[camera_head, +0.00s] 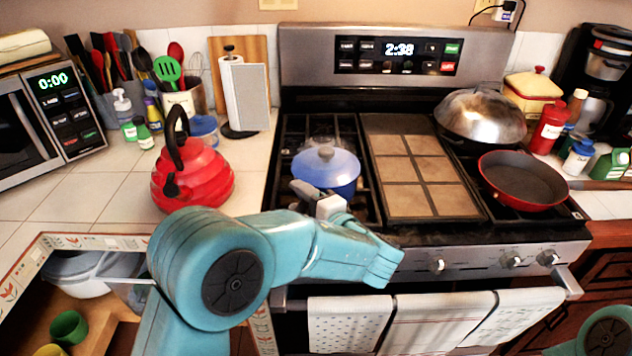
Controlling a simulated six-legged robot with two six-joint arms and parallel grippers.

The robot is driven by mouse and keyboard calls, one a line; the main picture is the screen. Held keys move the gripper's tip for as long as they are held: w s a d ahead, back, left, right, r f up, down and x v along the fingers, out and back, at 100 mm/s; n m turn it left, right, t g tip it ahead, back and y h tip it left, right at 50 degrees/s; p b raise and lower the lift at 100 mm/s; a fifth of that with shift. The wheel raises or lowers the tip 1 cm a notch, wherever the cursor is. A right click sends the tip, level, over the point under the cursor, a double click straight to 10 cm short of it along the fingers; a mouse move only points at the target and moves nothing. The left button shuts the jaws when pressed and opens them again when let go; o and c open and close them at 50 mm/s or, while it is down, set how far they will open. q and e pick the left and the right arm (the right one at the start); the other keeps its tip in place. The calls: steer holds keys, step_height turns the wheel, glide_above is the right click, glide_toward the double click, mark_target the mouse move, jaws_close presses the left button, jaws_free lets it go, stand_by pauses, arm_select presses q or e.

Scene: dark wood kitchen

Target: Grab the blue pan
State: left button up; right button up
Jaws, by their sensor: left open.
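The blue pan (322,178) sits on the left burner grate of the stove. It has a pale lid with a knob on top. My left arm reaches in from the lower left, and its gripper (312,194) is open at the front of the pan, close to its lower left rim. The gripper overlaps the pan's lower edge in this view, and I cannot tell if they touch. The pan's handle is not clearly visible. Only a teal joint of my right arm shows at the lower right corner; its gripper is out of view.
A red kettle (195,177) stands on the counter left of the stove. A red skillet (523,180) and a domed metal lid (480,115) are on the right burners. A griddle (420,167) lies mid-stove. An open drawer (105,325) is at lower left.

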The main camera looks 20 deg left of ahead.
arm_select(q)
steer(key=shift+w+a+f, duration=0.1)
steer(key=shift+w+a, duration=0.1)
steer(key=shift+s+d, duration=0.1)
steer(key=shift+s, duration=0.05)
jaws_close()
steer(key=shift+r, duration=0.3)
